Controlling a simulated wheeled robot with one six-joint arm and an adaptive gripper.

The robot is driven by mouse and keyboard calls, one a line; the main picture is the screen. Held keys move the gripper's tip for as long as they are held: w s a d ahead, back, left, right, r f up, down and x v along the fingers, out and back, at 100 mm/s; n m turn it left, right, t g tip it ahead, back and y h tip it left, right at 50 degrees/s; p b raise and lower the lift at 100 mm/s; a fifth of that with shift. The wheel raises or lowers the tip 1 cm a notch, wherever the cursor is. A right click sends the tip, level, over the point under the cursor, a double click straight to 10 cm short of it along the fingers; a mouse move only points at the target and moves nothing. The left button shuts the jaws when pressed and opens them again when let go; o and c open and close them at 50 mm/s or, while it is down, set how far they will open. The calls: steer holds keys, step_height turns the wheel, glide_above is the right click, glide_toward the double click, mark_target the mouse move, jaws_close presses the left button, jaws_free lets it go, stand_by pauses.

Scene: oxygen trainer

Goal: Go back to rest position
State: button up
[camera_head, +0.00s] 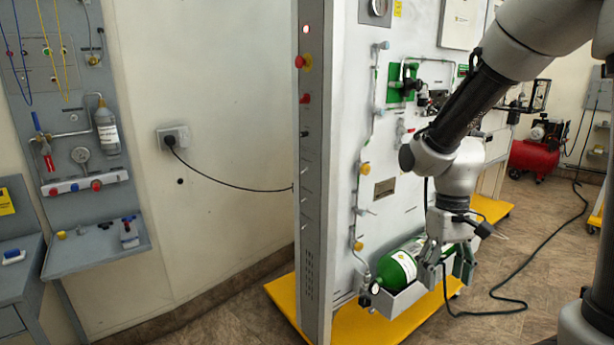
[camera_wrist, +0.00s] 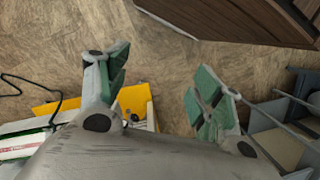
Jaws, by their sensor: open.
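My gripper (camera_head: 449,268) hangs at the end of my arm, at the right in the head view. It is in front of the lower part of the grey trainer panel (camera_head: 400,185). In the wrist view my gripper (camera_wrist: 160,85) shows two green-padded fingers spread wide with nothing between them. A green oxygen cylinder (camera_head: 399,268) lies in a grey holder (camera_head: 399,301) low on the panel. My gripper overlaps the cylinder's right part in the head view; I cannot tell whether they touch.
The trainer stands on a yellow base (camera_head: 372,325). A black cable (camera_head: 525,275) runs over the floor at the right, near a red compressor (camera_head: 533,158). A second panel with a shelf (camera_head: 95,245) is at the left. A dark wooden piece (camera_wrist: 240,18) shows in the wrist view.

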steer(key=s+d+r+m+t, duration=0.1)
steer(key=s+d+r+t, duration=0.2)
steer(key=r, duration=0.5)
steer(key=s+d+r+t, duration=0.3)
steer(key=s+d+r, duration=0.2)
steer(key=s+r, duration=0.2)
steer(key=shift+r+m+t, duration=0.35)
steer(key=shift+m+t, duration=0.05)
